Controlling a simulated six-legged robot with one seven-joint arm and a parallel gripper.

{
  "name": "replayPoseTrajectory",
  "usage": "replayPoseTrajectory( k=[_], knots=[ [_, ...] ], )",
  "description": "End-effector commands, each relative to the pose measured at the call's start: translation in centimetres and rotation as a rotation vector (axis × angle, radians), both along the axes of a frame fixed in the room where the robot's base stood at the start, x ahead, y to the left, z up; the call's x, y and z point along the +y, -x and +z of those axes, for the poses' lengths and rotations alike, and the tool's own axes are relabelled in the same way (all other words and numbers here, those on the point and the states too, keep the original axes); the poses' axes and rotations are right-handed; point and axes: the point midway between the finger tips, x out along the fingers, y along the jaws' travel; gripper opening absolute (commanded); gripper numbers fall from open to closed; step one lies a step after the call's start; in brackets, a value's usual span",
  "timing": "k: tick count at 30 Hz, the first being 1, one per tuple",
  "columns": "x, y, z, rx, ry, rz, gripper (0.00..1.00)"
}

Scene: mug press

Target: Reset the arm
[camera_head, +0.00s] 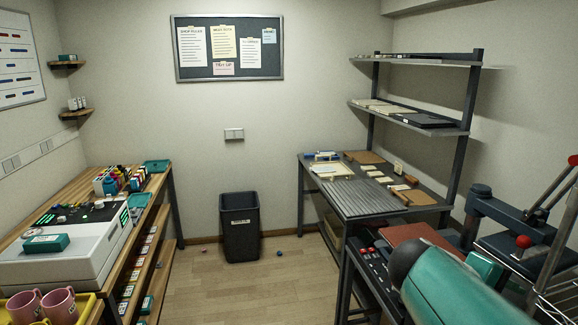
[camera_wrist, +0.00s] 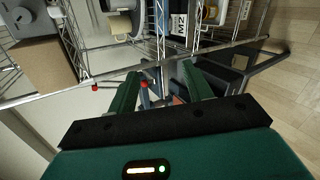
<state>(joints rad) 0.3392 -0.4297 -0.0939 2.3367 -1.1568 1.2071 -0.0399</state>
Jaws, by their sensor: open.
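My gripper (camera_wrist: 159,76) shows in the wrist view with its two green fingers spread apart. Nothing is held between them. Beyond the fingers are a wire rack (camera_wrist: 165,45) and red-tipped handles. In the head view my green and black arm fills the lower right corner, in front of the press (camera_head: 508,215) with its red knob. I cannot clearly make out the gripper in the head view.
A dark work table (camera_head: 350,203) with shelves (camera_head: 415,120) stands at the right. Two pink mugs (camera_head: 60,304) sit in a yellow tray at lower left, by a white machine (camera_head: 75,262). A black bin (camera_head: 240,230) stands at the back wall. The middle floor is mostly clear.

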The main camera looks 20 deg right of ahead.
Motion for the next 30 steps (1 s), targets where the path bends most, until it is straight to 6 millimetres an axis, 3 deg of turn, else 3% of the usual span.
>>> replayPoseTrajectory(
  k=[7,12,16,21,27,30],
  knots=[
    [12.1,-3.8,-5.6,-0.319,-0.424,0.128,0.50],
    [21.2,-5.4,-7.2,-0.507,-0.727,0.189,0.50],
    [26.6,-5.8,-7.3,-0.606,-0.911,0.208,0.50],
    [29.4,-5.8,-7.1,-0.656,-1.016,0.209,0.50],
    [29.5,-5.8,-7.1,-0.659,-1.020,0.208,0.50],
    [29.5,-5.8,-7.1,-0.658,-1.020,0.207,0.36]
  ],
)
